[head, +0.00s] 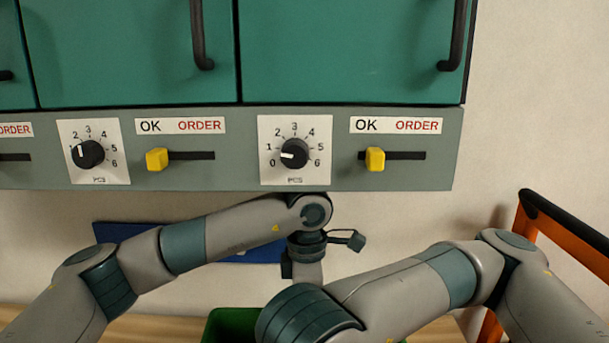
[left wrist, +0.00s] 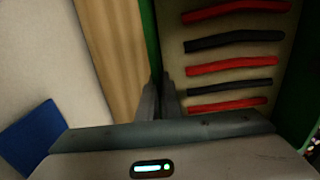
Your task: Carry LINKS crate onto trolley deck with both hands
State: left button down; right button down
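A green crate (head: 235,322) shows only in part at the bottom of the head view, mostly hidden behind my right arm; no label is visible. The left wrist view shows its green wall (left wrist: 149,40) and several red and black bars lying inside. My left gripper (left wrist: 160,92) is at this wall, its fingers close together with the wall's rim running between them, apparently shut on it. In the head view the left fingers are hidden. My right arm reaches in over the crate, but its gripper is out of view.
An orange frame with a black handle (head: 565,222), likely the trolley, stands at the right. The crate is on a wooden surface (head: 160,326). A grey panel (head: 225,180) with dials and yellow sliders hangs above the arms. A blue flat thing (head: 118,232) is behind my left arm.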

pick_arm(q)
jog(key=shift+w+r, duration=0.15)
pick_arm(e)
jog(key=shift+w+r, duration=0.15)
